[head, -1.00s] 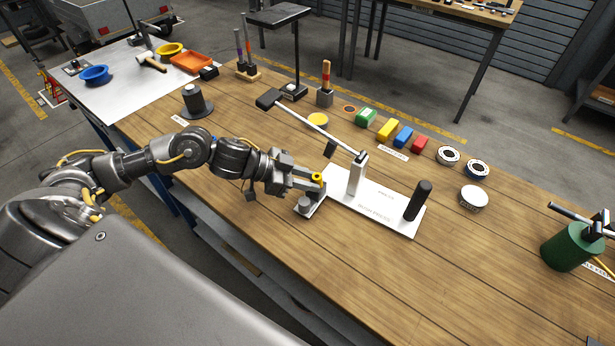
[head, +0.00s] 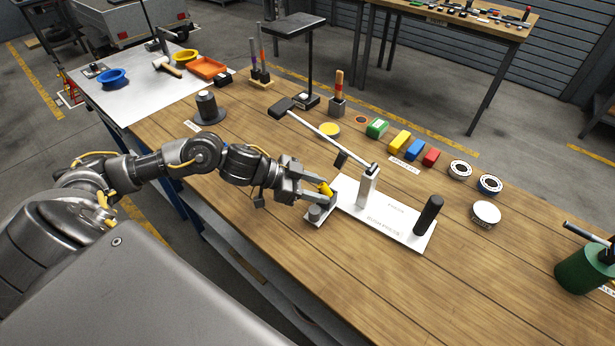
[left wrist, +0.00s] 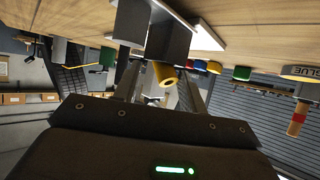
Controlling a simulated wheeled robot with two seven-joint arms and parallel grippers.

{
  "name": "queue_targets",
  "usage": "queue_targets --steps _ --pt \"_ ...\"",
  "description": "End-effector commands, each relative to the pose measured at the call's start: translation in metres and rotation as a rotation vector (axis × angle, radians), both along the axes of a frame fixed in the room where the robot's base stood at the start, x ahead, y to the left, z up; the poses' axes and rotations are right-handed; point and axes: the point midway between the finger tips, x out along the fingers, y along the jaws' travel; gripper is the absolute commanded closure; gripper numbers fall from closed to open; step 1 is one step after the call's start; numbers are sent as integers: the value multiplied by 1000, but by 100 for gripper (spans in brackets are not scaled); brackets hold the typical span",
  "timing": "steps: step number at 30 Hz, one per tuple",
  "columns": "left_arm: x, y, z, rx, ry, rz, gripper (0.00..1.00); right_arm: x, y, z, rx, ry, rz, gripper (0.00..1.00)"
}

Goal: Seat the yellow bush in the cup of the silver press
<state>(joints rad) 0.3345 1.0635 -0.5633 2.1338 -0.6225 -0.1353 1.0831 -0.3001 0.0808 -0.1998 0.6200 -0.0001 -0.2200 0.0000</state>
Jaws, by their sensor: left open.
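The yellow bush (head: 325,189) is tilted at the fingertips of my left gripper (head: 322,196), by the left end of the silver press (head: 369,187). In the left wrist view the bush (left wrist: 165,74) shows its hollow end between the two spread fingers. My left gripper is open around it. The press has a white base plate, a silver post and a long lever. A grey round part (head: 317,213) sits on a small block at the plate's left end. I cannot tell whether it is the cup. The bush's lower end is hidden. My right gripper is not in view.
The press lever (head: 318,131) slants up to the left with a black handle. A black cylinder (head: 429,215) stands on the plate's right part. Coloured blocks (head: 399,141) and tins (head: 486,213) lie behind and right. The bench front is clear.

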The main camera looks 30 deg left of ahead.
Motion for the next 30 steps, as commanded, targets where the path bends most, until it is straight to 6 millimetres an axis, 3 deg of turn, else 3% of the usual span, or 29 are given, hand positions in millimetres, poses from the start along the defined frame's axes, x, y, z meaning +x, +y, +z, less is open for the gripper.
queue_targets --steps 18,30 --pt "-52 72 46 4 4 3 58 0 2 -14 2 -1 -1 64" --pt "-61 83 58 0 -2 -2 58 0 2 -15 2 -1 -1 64"
